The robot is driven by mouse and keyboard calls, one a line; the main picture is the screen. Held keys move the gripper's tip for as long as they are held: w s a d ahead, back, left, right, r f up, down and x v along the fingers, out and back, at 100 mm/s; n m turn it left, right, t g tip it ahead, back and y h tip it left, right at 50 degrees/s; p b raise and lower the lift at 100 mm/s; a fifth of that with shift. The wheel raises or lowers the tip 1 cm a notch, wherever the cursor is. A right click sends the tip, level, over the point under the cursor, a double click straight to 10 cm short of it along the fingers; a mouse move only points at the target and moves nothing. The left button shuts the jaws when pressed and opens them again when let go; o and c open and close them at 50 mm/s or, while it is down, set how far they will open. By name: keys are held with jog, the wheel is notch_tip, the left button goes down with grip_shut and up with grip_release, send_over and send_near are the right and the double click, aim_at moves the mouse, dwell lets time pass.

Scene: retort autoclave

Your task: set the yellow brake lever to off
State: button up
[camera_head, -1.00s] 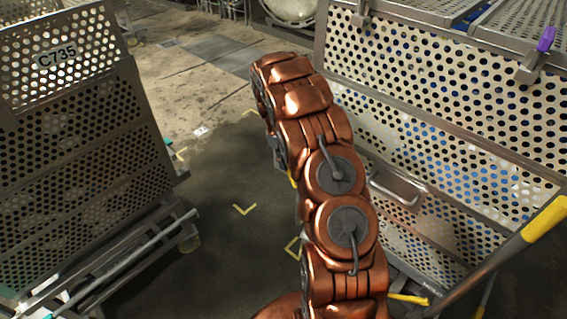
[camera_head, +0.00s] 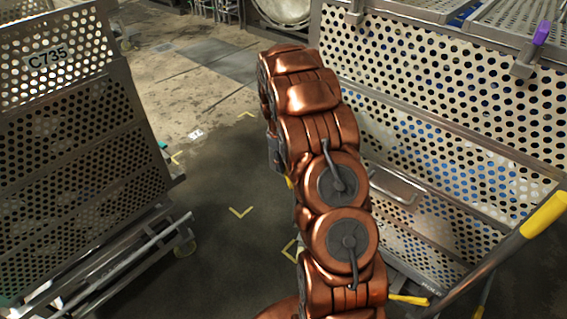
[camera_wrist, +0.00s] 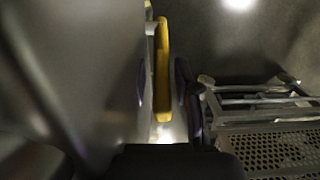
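A yellow lever (camera_wrist: 162,70) stands upright in the wrist view, between the two dark fingers of my gripper (camera_wrist: 165,95). The fingers are apart, with a narrow gap on each side of the lever, and I see no clear contact. In the head view my copper arm hides the gripper. A small yellow bit (camera_head: 289,182) shows just beside the arm, but I cannot tell whether it is the same lever. Another yellow lever-like piece (camera_head: 408,299) sticks out low by the right cart.
A perforated metal cart (camera_head: 440,130) stands close on the right, with a handle (camera_head: 397,188) and a yellow-gripped bar (camera_head: 545,214). A second cart (camera_head: 80,150), labelled C735, stands on the left. Open floor with yellow corner marks (camera_head: 241,211) lies between them.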

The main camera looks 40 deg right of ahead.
jog(key=shift+o, duration=0.4)
jog(key=shift+a, duration=0.1)
jog(key=shift+r, duration=0.15)
jog(key=r, duration=0.4)
jog(key=w+r, duration=0.1)
jog(key=r, duration=0.6)
jog(key=shift+w+a+r, duration=0.15)
jog(key=shift+w+r, duration=0.15)
jog(key=shift+c, duration=0.3)
